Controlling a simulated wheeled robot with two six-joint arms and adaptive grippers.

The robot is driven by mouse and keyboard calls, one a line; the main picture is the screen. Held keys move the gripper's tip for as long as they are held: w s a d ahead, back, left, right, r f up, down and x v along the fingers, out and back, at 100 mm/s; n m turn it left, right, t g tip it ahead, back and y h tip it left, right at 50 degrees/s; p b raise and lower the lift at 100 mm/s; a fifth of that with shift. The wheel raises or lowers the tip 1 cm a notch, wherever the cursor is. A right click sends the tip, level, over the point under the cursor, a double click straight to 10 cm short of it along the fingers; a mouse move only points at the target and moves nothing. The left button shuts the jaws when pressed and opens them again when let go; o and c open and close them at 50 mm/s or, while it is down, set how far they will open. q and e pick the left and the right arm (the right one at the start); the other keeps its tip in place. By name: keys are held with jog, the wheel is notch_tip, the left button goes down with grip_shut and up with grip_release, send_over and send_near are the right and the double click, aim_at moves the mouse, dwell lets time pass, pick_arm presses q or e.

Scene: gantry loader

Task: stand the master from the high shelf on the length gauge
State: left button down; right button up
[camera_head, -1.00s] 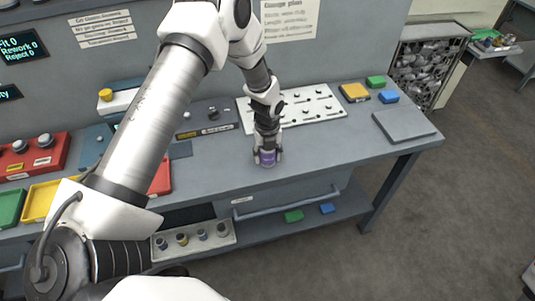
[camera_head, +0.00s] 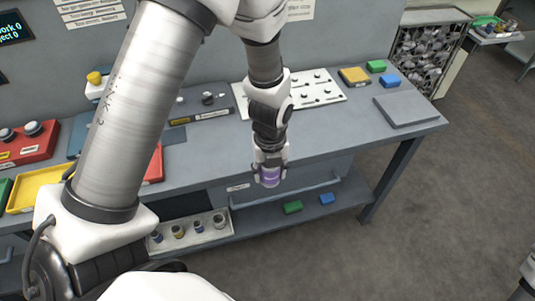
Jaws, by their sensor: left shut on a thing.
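My left gripper (camera_head: 270,170) points down and is shut on a purple-banded cylinder (camera_head: 270,178), which looks like the master. It holds the cylinder upright in front of the bench's front edge. The fingers hide part of its sides. A dark grey fixture (camera_head: 212,113) with small knobs and a yellow label sits on the bench behind and left of the gripper; it may be the length gauge, but its label is too small to read. My right gripper does not show; only a bit of white and dark hardware is at the lower right corner.
A white panel with pegs (camera_head: 324,97) lies behind my left arm. Red (camera_head: 25,148) and yellow (camera_head: 38,190) trays are at the left. A rack of cylinders (camera_head: 219,234) stands on the lower shelf. The bench (camera_head: 340,135) is clear front right, beside a grey plate (camera_head: 408,110).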

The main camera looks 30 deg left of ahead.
aim_at(270, 171)
pick_arm(q)
jog(key=shift+s+d, duration=0.2)
jog(key=shift+s, duration=0.2)
jog(key=shift+r, duration=0.1)
notch_tip(270, 171, up, 4)
jog(key=p, duration=0.3)
jog(key=shift+r, duration=0.15)
dwell(0.3)
